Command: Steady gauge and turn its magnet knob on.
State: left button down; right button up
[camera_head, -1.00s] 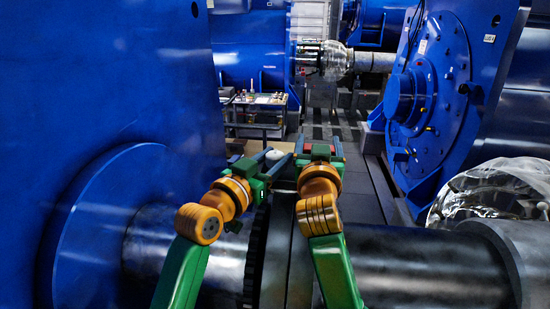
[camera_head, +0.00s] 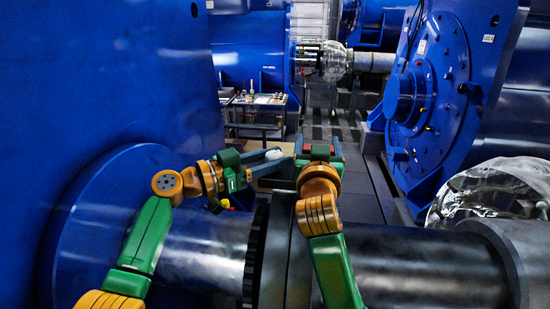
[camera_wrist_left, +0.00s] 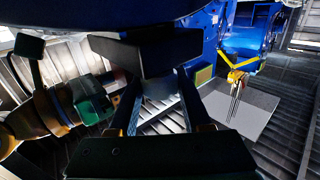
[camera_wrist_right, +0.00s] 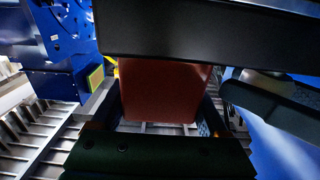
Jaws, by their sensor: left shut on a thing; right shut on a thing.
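My right gripper (camera_head: 319,148) is shut on a red-brown block, which I take for the gauge's base (camera_wrist_right: 165,90); it fills the space between the fingers in the right wrist view. My left gripper (camera_head: 277,160) reaches in from the left, its fingers angled towards the right gripper. It is shut at the gauge, apparently on its knob, but the knob itself is hidden. A small white round part (camera_head: 274,154) shows at the left fingertips. I cannot read any dial or the knob's position.
A thick steel shaft (camera_head: 410,262) with a toothed coupling (camera_head: 258,255) runs under my arms. A large blue motor housing (camera_head: 110,90) stands close at the left. A blue flanged machine (camera_head: 450,90) stands at the right. A cart (camera_head: 255,115) stands behind, with clear floor beside it.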

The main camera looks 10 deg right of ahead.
pick_arm(q)
jog(key=shift+f+g, duration=0.1)
jog(key=shift+g, duration=0.2)
jog(key=shift+c, duration=1.7)
grip_release()
jog(key=shift+a, duration=0.1)
jog(key=v, duration=1.1)
jog(key=shift+s+a, duration=0.2)
jog(key=shift+a, duration=0.15)
jog(key=shift+m, duration=0.3)
